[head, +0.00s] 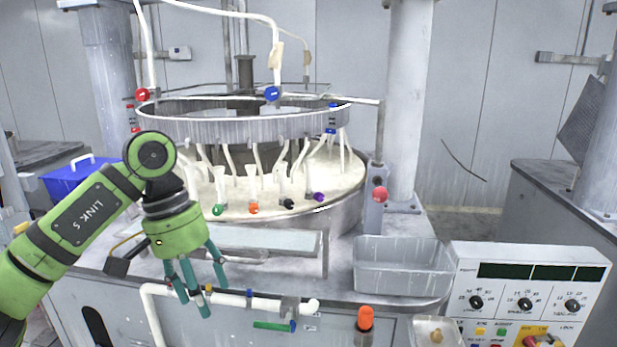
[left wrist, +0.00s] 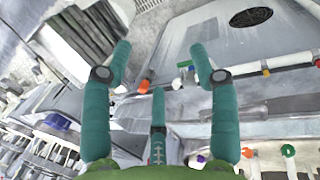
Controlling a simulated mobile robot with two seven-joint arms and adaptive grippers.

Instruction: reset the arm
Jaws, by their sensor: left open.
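My left arm comes in from the left in the head view, bent at a green elbow-like joint. My left gripper (head: 195,285), with teal fingers, hangs down in front of the machine's near edge, close to the white pipe. Its fingers are apart with nothing between them. The left wrist view also shows the left gripper (left wrist: 160,75) with its fingers spread and empty. My right gripper is not in view.
The round polishing machine (head: 240,208) stands behind the gripper, under a metal ring (head: 240,127) with hanging tubes. A white pipe (head: 235,299) runs along the front. A grey bin (head: 402,280), a control panel (head: 527,290) and an orange knob (head: 365,319) are to the right. A blue box (head: 80,177) is at left.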

